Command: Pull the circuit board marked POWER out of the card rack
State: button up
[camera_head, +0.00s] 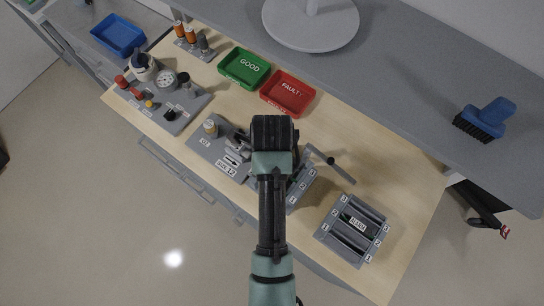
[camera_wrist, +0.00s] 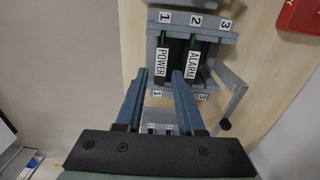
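The card rack (camera_wrist: 214,75) is grey, with slots numbered 1, 2 and 3. The board marked POWER (camera_wrist: 162,63) stands in slot 1 and the board marked ALARM (camera_wrist: 194,64) in slot 2; slot 3 looks empty. My gripper (camera_wrist: 159,75) is open and empty. Its blue fingertips appear to the left and right of the lower part of the POWER label; I cannot tell how far above the board they are. In the head view the card rack (camera_head: 299,187) is partly hidden under my arm, and my fingertips are hidden there.
A lever with a dark knob (camera_wrist: 224,124) sticks out at the rack's right side. A second numbered rack (camera_head: 352,230) stands at the right of the wooden bench. A green GOOD tray (camera_head: 244,68) and a red FAULTY tray (camera_head: 288,93) lie behind. A grey shelf (camera_head: 400,75) overhangs the back.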

notch_tip(320, 180, down, 8)
jog(key=shift+f+p, duration=0.1)
jog(key=shift+p, duration=0.25)
grip_shut()
jog(key=shift+c, duration=2.1)
grip_release()
grip_shut()
jog(key=shift+r+p, duration=4.3)
jog(key=shift+p, duration=0.05)
